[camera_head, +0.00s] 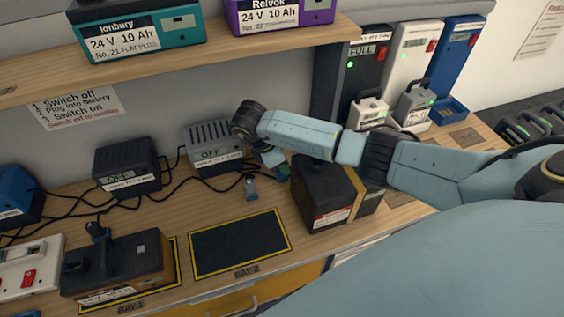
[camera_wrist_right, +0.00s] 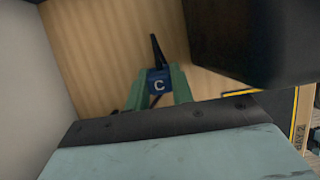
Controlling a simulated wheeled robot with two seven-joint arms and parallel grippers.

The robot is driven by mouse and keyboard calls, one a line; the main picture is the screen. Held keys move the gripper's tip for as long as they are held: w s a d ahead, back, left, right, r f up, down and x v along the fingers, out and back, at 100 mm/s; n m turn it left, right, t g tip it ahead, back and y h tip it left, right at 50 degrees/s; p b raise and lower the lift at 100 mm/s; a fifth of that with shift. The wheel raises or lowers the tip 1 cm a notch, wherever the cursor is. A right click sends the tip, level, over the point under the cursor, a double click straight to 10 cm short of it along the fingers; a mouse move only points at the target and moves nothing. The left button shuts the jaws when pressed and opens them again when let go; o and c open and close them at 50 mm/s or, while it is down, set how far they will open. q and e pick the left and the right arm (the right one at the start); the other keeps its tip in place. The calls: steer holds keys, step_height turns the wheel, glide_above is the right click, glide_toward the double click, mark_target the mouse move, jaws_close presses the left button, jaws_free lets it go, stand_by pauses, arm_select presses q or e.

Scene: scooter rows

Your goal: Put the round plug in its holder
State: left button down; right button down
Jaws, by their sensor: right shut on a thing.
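My right gripper (camera_head: 281,172) reaches down over the bench in front of a grey charger. A dark cable runs from the plug. In the head view the plug is hidden or too small to make out. A small grey connector piece (camera_head: 250,188) is on the bench just left of the gripper; I cannot tell whether it is a holder. My left gripper is not in view.
A dark battery with a tan strap (camera_head: 325,205) stands right beside the gripper. The bay 2 mat (camera_head: 240,243) is empty; another battery (camera_head: 125,265) sits at bay 1. Chargers (camera_head: 213,150) line the wall with loose black cables. A wooden shelf (camera_head: 180,62) overhangs the bench.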

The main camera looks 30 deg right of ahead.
steer(key=shift+f, duration=0.3)
steer(key=c, duration=1.1)
jaws_free()
steer(key=p+v, duration=0.1)
steer(key=v, duration=1.1)
steer(key=shift+a, duration=0.1)
